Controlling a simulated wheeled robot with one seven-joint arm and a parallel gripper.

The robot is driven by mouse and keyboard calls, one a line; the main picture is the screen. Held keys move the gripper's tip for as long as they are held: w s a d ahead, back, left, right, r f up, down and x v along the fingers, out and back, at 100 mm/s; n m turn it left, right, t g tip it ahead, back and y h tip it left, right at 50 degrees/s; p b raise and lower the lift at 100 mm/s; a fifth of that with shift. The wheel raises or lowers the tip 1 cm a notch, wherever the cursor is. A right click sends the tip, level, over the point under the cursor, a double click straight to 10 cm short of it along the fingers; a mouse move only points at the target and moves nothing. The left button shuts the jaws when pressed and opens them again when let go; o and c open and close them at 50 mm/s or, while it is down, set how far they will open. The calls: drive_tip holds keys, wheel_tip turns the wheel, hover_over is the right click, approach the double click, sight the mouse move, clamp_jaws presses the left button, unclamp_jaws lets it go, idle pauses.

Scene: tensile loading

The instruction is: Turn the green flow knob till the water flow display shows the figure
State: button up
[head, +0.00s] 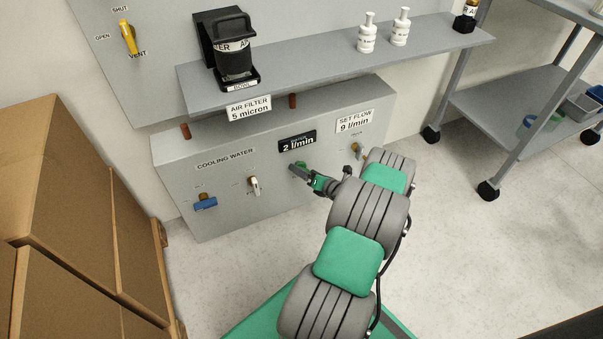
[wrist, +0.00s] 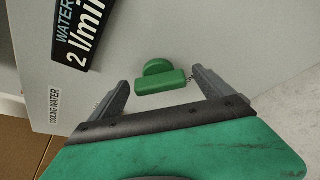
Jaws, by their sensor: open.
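The green flow knob (wrist: 161,85) sits on the front of the grey cooling water panel (head: 225,185), below the display. In the wrist view it has a round base and a bar-shaped handle. In the head view my gripper (head: 300,170) largely hides it. My gripper is open, and in the wrist view its fingers (wrist: 165,88) stand on either side of the knob, apart from it. The black water flow display (head: 297,142) reads 2 l/min; it also shows in the wrist view (wrist: 82,32). The set flow label (head: 355,121) reads 9 l/min.
A blue-handled valve (head: 205,203), a pale-handled valve (head: 254,186) and a brass fitting (head: 357,149) share the panel. A shelf (head: 310,65) above holds an air filter (head: 234,55) and white bottles (head: 367,35). Cardboard boxes (head: 75,200) stand left; a wheeled cart (head: 510,110) stands right.

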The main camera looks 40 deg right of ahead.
drive_tip(key=shift+w+f, duration=0.2)
drive_tip(key=shift+w, duration=0.45)
drive_tip(key=shift+c, duration=0.4)
drive_tip(key=c, duration=1.3)
